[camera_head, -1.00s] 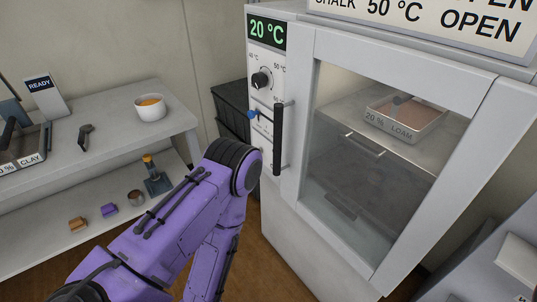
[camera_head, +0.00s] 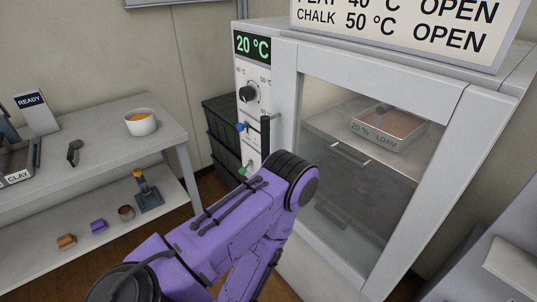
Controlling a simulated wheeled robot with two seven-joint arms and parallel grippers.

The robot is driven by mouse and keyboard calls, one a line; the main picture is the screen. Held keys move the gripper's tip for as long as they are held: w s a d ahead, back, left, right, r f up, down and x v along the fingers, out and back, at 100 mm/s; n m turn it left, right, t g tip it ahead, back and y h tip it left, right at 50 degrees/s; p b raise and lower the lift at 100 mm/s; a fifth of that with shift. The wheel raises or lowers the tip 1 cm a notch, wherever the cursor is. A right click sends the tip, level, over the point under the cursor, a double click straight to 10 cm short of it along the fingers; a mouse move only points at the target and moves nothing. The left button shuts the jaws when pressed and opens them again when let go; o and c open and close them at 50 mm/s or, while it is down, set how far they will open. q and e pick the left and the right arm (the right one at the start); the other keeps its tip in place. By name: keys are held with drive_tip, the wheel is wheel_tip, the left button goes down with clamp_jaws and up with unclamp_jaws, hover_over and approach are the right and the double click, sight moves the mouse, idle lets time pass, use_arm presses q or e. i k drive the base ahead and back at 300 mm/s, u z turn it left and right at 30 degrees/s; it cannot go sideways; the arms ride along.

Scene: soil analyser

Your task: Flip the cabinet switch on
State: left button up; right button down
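The white cabinet (camera_head: 283,75) stands at centre right with its glass door (camera_head: 365,190) shut. Its narrow front panel has a green "20 °C" display (camera_head: 252,45), a black dial (camera_head: 249,94), a small blue control (camera_head: 241,127) and a small green control (camera_head: 246,168). I cannot tell which small control is the switch, or its position. A dark vertical door handle (camera_head: 265,132) is beside them, its lower part hidden by my purple arm. That arm rises from the bottom left, bends in front of the cabinet and runs back down. Neither gripper is in view.
A labelled loam tray (camera_head: 425,137) sits inside the cabinet. A two-level bench at left holds a white bowl (camera_head: 141,123), a clay tray (camera_head: 20,176) and small items. Dark crates (camera_head: 222,130) stand between bench and cabinet. A sign (camera_head: 400,28) tops the cabinet.

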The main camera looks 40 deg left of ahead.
sight(243, 170)
drive_tip(key=z, duration=0.05)
drive_tip(key=k, duration=0.85)
drive_tip(key=u, duration=1.35)
drive_tip(key=k, duration=0.65)
drive_tip(key=u, duration=0.5)
drive_tip(key=i, duration=1.4)
drive_tip(key=u, duration=0.25)
